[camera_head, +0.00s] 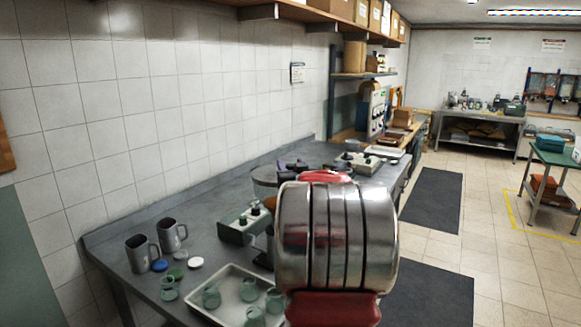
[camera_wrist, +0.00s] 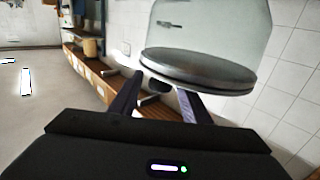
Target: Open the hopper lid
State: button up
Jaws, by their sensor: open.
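The hopper (camera_wrist: 215,28) is a clear glass vessel at the top of the wrist view, which looks tilted or upside down. Its grey round lid (camera_wrist: 205,75) lies flat across the glass, and I see no gap between them. A small dark handle (camera_wrist: 155,84) on the lid's edge shows between the fingers of my gripper (camera_wrist: 159,88). The gripper is open, one finger on each side of it; contact is unclear. In the head view the hopper (camera_head: 265,180) is partly hidden behind my metal arm, and my dark gripper (camera_head: 293,166) is just beyond it.
The grey bench (camera_head: 115,222) runs along the tiled wall. A wooden shelf (camera_head: 291,8) with boxes hangs above.

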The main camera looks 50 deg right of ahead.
grip_shut()
dwell(0.6)
jog(key=shift+a, duration=0.1)
